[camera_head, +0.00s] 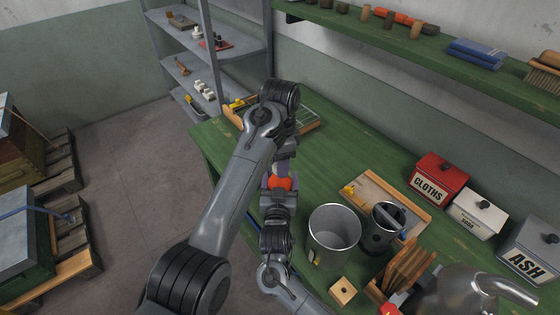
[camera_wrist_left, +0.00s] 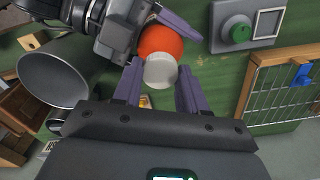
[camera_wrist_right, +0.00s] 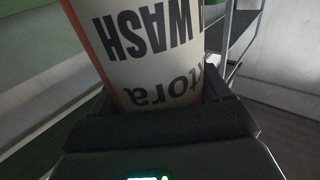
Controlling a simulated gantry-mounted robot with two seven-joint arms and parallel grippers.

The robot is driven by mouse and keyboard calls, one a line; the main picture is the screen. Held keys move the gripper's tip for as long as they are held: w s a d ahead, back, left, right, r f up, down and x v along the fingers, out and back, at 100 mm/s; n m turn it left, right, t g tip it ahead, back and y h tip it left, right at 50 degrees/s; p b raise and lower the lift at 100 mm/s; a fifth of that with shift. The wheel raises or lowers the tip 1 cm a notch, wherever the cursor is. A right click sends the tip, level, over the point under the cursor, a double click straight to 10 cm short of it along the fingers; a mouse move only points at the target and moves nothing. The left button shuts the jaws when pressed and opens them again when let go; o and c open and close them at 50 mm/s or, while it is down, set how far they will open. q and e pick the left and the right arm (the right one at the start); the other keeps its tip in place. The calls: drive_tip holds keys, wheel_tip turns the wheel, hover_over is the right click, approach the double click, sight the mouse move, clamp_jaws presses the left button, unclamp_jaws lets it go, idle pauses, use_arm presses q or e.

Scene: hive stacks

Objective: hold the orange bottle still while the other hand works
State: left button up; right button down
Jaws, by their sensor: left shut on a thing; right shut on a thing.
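The orange bottle (camera_head: 281,183) is between my two grippers over the green bench. In the left wrist view it shows its orange shoulder (camera_wrist_left: 160,41) and a white cap (camera_wrist_left: 160,71). My left gripper (camera_wrist_left: 159,80) has its purple fingers on either side of the cap and is shut on it. My right gripper (camera_head: 279,203) comes in from the opposite side and is shut on the bottle's body. In the right wrist view the bottle's white label (camera_wrist_right: 140,45) fills the upper middle, its lettering upside down. The right fingertips are largely hidden there.
A metal bucket (camera_head: 333,228) and a dark metal can (camera_head: 383,229) stand on the bench (camera_head: 345,150). A red cloths tin (camera_head: 438,179) and an ash tin (camera_head: 527,253) are at right.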

use_arm(q)
drive_tip(key=n, duration=0.3)
drive_tip(key=o, duration=1.2)
drive_tip(key=shift+c, duration=0.2)
drive_tip(key=shift+r, duration=0.1)
drive_tip(key=shift+r, duration=2.25)
drive_tip(key=shift+c, duration=0.4)
wheel_tip(320, 180, up, 3)
drive_tip(key=m, duration=0.3)
drive_tip(key=shift+r, duration=0.15)
drive_tip(key=shift+f, duration=4)
